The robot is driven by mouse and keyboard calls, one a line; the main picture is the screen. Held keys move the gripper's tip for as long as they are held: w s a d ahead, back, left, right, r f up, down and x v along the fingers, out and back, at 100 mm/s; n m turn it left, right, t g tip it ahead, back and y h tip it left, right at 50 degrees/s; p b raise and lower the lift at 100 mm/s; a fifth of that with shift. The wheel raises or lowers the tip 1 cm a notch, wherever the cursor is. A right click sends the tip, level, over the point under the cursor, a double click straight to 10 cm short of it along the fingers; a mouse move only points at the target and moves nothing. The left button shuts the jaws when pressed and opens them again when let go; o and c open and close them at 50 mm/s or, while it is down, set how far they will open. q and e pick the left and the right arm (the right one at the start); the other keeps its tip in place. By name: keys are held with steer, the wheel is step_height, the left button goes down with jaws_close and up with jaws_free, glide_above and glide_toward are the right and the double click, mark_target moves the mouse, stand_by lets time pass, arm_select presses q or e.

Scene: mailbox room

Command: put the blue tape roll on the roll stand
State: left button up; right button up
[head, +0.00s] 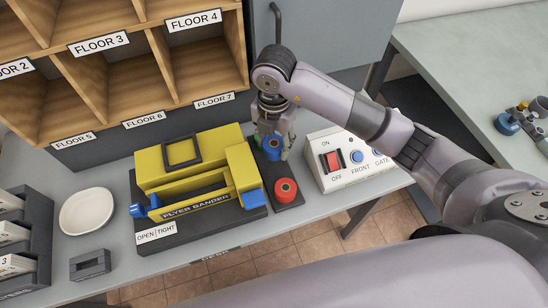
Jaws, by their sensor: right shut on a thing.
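The blue tape roll (272,148) is between the fingers of my right gripper (271,155), which is shut on it and points down. The roll is at the rear part of a narrow dark stand (294,204) on the desk. I cannot tell whether it touches the stand or is just above it. A red roll (286,190) sits on the front part of the same stand. My left gripper is not in view.
The yellow flyer bander (195,158) stands close to the left of the stand. A white control box (345,160) with a red switch is to the right. Wooden mail slots (150,70) rise behind. A white dish (87,211) lies at left.

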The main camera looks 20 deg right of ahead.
step_height(320, 180, down, 7)
steer(key=shift+r, duration=0.15)
steer(key=shift+f, duration=0.4)
steer(key=o, duration=1.2)
steer(key=shift+f, duration=0.1)
steer(key=shift+c, duration=0.2)
